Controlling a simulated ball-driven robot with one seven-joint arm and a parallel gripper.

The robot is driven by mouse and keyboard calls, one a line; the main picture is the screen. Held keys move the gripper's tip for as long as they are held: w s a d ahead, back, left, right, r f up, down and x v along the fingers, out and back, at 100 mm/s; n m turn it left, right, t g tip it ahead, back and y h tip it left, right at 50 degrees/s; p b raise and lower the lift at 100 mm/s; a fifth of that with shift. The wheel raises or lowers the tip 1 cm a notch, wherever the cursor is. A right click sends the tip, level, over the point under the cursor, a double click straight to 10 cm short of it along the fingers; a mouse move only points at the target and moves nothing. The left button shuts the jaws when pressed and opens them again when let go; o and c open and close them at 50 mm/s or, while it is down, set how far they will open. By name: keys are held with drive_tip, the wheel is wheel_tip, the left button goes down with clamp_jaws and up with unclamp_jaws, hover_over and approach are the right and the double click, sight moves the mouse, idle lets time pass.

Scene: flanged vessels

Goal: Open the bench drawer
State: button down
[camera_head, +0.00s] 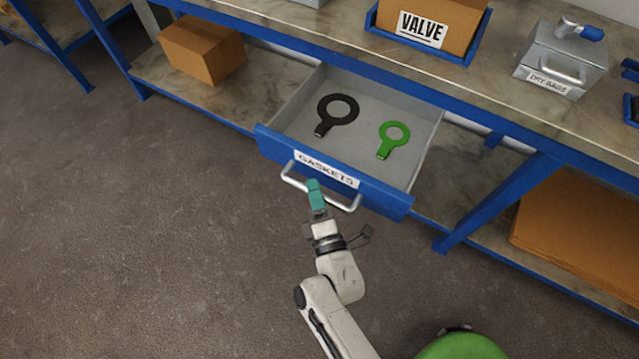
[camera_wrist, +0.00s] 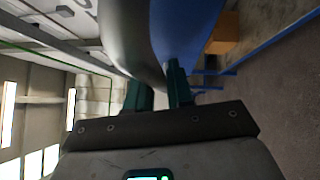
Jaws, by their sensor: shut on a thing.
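The bench drawer (camera_head: 390,197) has a blue front with a label reading GASKETS, and it stands pulled out from the bench. Its grey tray holds a black ring gasket (camera_head: 324,121) and a smaller green ring gasket (camera_head: 385,150), both lying flat. The metal bar handle (camera_head: 290,180) runs across the drawer front. My gripper (camera_head: 314,184), with teal fingers, is shut on the handle near its middle. In the wrist view the fingers (camera_wrist: 160,88) reach up to the large, close grey handle (camera_wrist: 122,40), with the blue drawer front (camera_wrist: 185,30) beside it.
A cardboard box (camera_head: 202,50) sits on the lower shelf at left. On the bench top are a VALVE box (camera_head: 425,22) in a blue tray and a grey DRY BAGS box (camera_head: 562,58). A large carton (camera_head: 580,235) is at lower right. The floor (camera_head: 130,250) at left is clear.

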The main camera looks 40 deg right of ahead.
drive_tip(key=shift+f, duration=0.1)
drive_tip(key=c, duration=1.1)
unclamp_jaws()
drive_tip(key=v, duration=1.1)
drive_tip(key=shift+b, duration=0.45)
drive_tip(key=shift+w, duration=0.1)
